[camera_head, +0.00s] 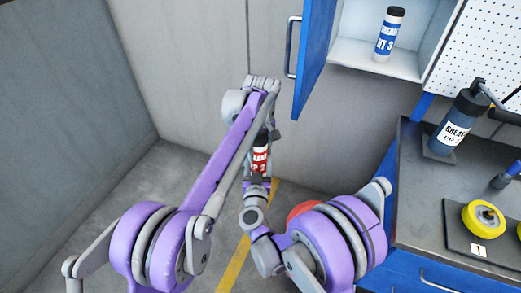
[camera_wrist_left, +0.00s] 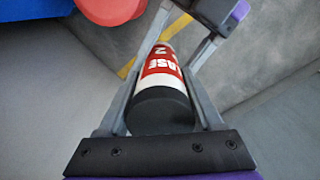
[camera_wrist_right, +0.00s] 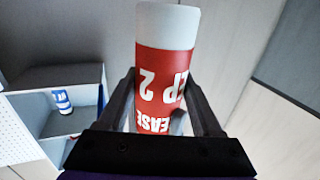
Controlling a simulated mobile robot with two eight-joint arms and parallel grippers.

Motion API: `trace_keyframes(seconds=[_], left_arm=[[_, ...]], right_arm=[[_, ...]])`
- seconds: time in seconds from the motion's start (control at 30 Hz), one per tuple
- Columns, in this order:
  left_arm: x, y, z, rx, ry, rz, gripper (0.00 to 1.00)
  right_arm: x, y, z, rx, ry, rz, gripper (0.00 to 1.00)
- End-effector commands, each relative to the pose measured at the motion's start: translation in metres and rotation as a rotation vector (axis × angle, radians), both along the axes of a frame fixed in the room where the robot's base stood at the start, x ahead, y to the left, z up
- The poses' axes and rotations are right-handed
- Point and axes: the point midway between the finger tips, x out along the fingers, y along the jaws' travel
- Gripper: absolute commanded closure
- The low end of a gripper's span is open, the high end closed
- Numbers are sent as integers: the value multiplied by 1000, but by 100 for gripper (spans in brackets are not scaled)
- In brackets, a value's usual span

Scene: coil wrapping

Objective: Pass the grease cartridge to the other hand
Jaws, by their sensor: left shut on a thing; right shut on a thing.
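The grease cartridge (camera_head: 261,159), with a red label on a white body and a black end cap, is held upright in the air between my two arms. My left gripper (camera_head: 265,137) is shut on its upper part from above. The left wrist view looks down on the black cap (camera_wrist_left: 160,111) between the fingers. In the right wrist view the red label (camera_wrist_right: 165,75) and a white end show between and beyond the fingers. The arms hide much of the cartridge in the head view.
A blue-labelled cartridge (camera_head: 389,34) stands in the open wall cabinet, its blue door (camera_head: 314,50) swung out. A red round object (camera_head: 304,209) sits low behind my right arm.

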Motion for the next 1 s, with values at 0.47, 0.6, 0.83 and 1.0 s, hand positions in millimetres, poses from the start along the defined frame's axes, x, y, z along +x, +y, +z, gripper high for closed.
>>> trace_keyframes(seconds=[0.47,0.6,0.83,1.0], left_arm=[[1,-5,0,-9,-8,-4,100],[1,-4,0,-7,-8,-3,100],[1,-3,0,-6,-7,-2,100],[1,-3,0,-5,-7,-2,100]], right_arm=[[-2,6,0,-2,1,15,0],[-2,5,0,-1,1,13,0],[-24,8,0,-1,1,15,0],[-52,11,1,-1,1,16,0]])
